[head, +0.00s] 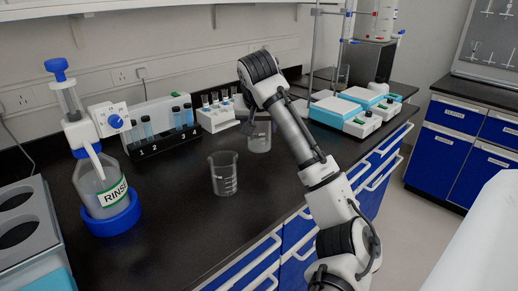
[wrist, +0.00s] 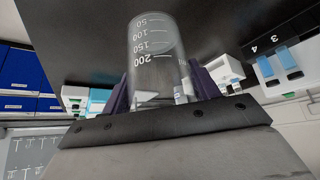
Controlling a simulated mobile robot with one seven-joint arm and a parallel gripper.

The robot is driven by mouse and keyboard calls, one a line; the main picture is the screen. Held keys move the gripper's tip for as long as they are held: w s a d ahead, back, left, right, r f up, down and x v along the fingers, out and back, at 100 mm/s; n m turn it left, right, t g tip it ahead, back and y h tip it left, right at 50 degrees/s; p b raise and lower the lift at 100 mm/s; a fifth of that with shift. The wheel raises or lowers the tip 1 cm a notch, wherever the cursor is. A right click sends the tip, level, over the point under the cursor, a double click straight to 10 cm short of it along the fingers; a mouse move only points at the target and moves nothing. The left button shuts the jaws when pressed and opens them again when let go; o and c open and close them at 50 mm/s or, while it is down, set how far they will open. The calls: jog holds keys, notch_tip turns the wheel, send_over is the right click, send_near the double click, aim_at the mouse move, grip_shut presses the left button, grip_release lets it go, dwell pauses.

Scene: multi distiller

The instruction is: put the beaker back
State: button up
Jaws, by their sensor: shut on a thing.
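My gripper (head: 255,122) is at the back of the bench, partly hidden by my arm in the head view. Its two purple fingers (wrist: 162,90) are shut on a clear glass beaker (wrist: 155,48) with white volume marks. The held beaker (head: 259,140) looks upright in the head view. I cannot tell whether its base touches the bench or is slightly above it. A second clear beaker (head: 223,174) stands upright on the dark bench, nearer and to the left, apart from my gripper.
A numbered vial rack (head: 165,140) and a white tube rack (head: 215,117) stand along the back. White-and-blue devices (head: 340,113) and a distiller stand (head: 314,45) are to the right. The front bench (head: 175,245) is clear.

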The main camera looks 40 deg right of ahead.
aim_at(259, 147)
jog(key=shift+f, duration=3.55)
jog(key=shift+f, duration=0.2)
jog(key=o, duration=1.1)
jog(key=shift+r, duration=0.1)
jog(key=shift+r, duration=0.25)
jog(key=v, duration=1.1)
jog(key=shift+s+a+r, duration=0.15)
jog(key=shift+s+r, duration=0.05)
jog(key=shift+r, duration=0.1)
